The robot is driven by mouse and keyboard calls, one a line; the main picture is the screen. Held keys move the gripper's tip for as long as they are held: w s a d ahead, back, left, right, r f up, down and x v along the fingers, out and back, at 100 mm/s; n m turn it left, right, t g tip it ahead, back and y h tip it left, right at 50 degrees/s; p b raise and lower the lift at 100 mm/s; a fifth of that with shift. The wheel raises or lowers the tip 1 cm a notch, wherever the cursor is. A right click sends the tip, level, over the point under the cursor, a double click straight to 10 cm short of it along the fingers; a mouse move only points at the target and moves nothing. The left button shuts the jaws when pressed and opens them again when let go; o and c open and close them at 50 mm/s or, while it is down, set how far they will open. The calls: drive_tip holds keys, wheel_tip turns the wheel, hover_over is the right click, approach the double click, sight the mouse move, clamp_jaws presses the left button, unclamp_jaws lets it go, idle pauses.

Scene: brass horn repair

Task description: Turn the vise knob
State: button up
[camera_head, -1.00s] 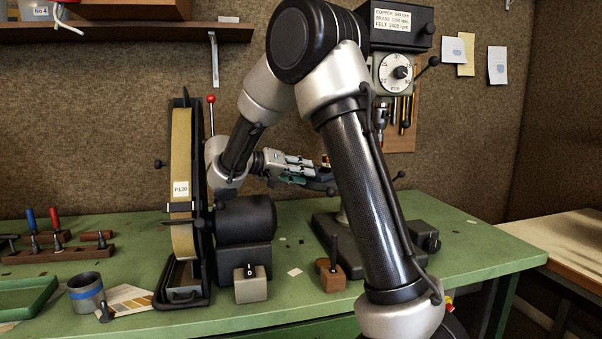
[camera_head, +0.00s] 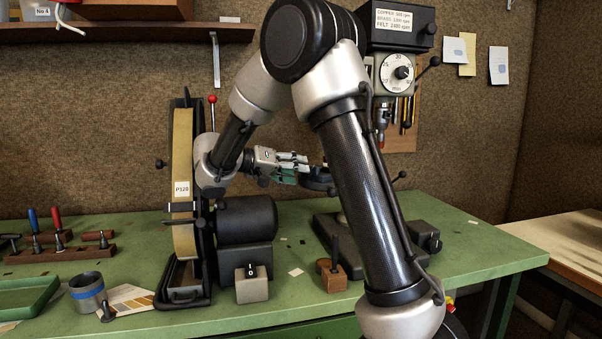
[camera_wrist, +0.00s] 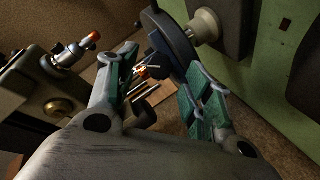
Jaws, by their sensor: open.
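My gripper (camera_head: 300,170) is in the middle of the head view, behind my arm link, beside the drill press's round dark table (camera_head: 318,181). In the wrist view my gripper (camera_wrist: 163,58) is open, with a green-padded finger on each side and nothing held between them. A small dark knob-like part (camera_wrist: 157,66) shows between the fingertips, against the round table (camera_wrist: 170,40). It may be the vise knob, but I cannot tell for sure, nor whether a finger touches it. The vise itself is not clear in the head view, partly hidden by my gripper and arm.
The drill press head (camera_head: 397,72) with its chuck (camera_head: 383,118) stands above and right of my gripper. A belt sander (camera_head: 181,195) and its motor (camera_head: 247,220) stand close at the left. A small wooden block (camera_head: 333,277) lies on the green bench (camera_head: 470,243).

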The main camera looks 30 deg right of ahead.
drive_tip(key=v, duration=0.9)
